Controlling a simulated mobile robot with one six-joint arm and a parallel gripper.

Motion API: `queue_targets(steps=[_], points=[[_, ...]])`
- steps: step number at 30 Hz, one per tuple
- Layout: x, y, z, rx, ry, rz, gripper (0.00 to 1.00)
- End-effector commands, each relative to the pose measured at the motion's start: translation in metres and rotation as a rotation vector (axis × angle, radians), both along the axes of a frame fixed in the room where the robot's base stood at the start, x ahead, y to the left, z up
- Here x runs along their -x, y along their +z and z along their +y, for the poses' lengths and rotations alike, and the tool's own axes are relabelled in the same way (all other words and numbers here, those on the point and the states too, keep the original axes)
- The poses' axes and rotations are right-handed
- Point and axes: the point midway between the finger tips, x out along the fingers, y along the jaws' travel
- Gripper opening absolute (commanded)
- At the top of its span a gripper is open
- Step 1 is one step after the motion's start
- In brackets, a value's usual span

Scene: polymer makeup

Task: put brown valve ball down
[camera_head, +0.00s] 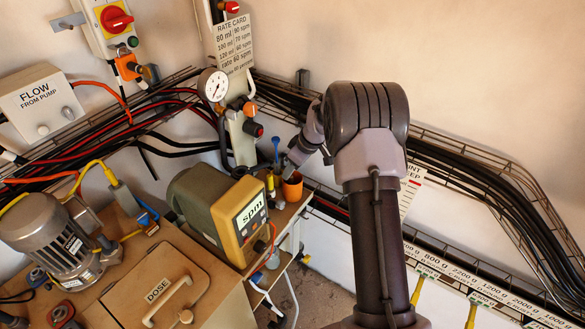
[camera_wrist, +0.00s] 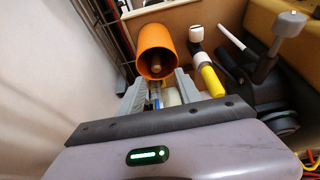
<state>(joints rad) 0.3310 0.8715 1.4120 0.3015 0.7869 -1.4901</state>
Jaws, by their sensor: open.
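My gripper (camera_wrist: 158,84) is open, with its two grey fingers apart near the lower rim of an orange cup (camera_wrist: 153,42) in the wrist view. A small brownish rounded thing (camera_wrist: 155,69) shows inside the cup's mouth; it may be the brown valve ball, but I cannot tell for sure. A pale cylinder shows between the fingers, partly hidden by the gripper body. In the head view my gripper (camera_head: 291,166) is just above the orange cup (camera_head: 292,187) on a small wooden shelf. The fingertips are too small to make out there.
A yellow-fronted pump (camera_head: 240,217) stands left of the cup. A yellow-and-white bottle (camera_wrist: 208,76) and a dark fitting with a grey knob (camera_wrist: 288,25) are right of my gripper in the wrist view. A wall with cable trays (camera_head: 450,160) is behind.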

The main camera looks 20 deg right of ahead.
Motion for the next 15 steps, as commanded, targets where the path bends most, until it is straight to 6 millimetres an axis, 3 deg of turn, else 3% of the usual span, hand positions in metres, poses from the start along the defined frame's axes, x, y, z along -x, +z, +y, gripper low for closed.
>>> queue_targets(steps=[8,15], points=[[0.0,0.003,0.0,0.0,0.0,0.0,0.41],[0.0,0.047,0.0,0.0,0.0,-0.001,0.41]])
